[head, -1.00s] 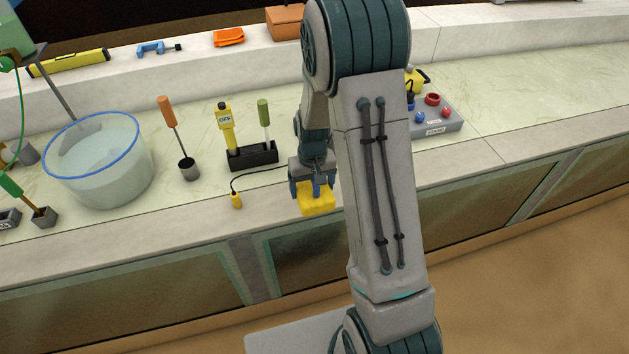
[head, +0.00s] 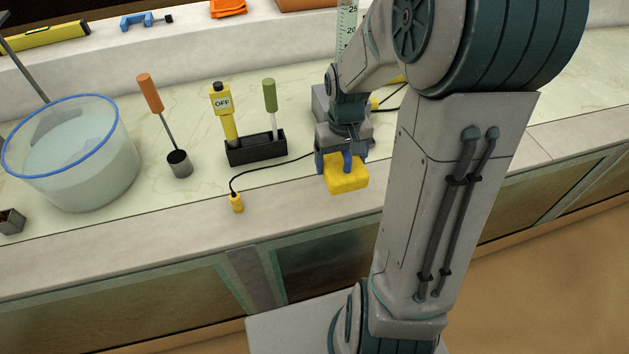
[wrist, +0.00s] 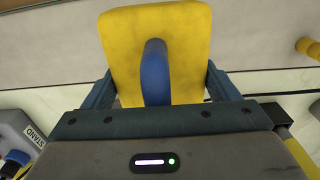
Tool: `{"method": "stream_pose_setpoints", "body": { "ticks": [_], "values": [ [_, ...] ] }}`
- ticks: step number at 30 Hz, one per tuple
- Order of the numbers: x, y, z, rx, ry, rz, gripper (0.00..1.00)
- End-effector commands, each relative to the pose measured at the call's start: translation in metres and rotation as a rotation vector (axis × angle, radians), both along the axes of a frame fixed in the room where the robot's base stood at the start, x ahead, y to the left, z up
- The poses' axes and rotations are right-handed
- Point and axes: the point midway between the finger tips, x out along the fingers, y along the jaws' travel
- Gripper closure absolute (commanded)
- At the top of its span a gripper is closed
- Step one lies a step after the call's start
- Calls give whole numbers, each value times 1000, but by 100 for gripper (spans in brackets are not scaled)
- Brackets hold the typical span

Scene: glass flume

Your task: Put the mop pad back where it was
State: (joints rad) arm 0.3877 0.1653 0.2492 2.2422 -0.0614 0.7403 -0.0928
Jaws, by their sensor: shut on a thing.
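The mop pad appears to be the yellow block (head: 347,178) with a blue handle, held at my gripper (head: 345,158) in the head view, near the front edge of the counter. In the wrist view the yellow pad (wrist: 150,30) fills the top middle, with its blue handle (wrist: 156,75) in the centre. My gripper (wrist: 160,90) is shut on it, with a finger showing on either side. How exactly the fingers grip it is hidden. I cannot tell whether the pad touches the counter.
A black rack (head: 240,154) with an OFF-tagged yellow tool (head: 222,103) and a green-handled tool (head: 270,93) stands to the left. A cord ends in a yellow plug (head: 237,202). Further left are a small cup (head: 179,165) and a water tub (head: 75,165). A grey STAND-labelled box (wrist: 18,128) shows.

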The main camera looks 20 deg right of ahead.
Motion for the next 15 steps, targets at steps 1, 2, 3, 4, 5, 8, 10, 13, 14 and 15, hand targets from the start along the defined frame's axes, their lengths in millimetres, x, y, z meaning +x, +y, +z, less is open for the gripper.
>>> {"method": "stream_pose_setpoints", "body": {
  "ticks": [1, 2, 3, 4, 5, 8, 10, 13, 14, 15],
  "values": [
    [2, 13, -9, 2, 4, 7, 50],
    [4, 19, -13, 2, 4, 7, 50],
    [6, 27, -18, 2, 4, 7, 50],
    [7, 33, -21, 1, 3, 6, 50],
    [8, 38, -24, 1, 3, 6, 50],
    [11, 50, -31, 1, 2, 5, 50],
    [12, 54, -33, 1, 1, 3, 50],
    [13, 57, -41, 1, 2, 3, 50],
    [12, 57, -45, 1, 4, 2, 50],
    [12, 57, -52, 2, 4, 3, 50]
  ]
}}
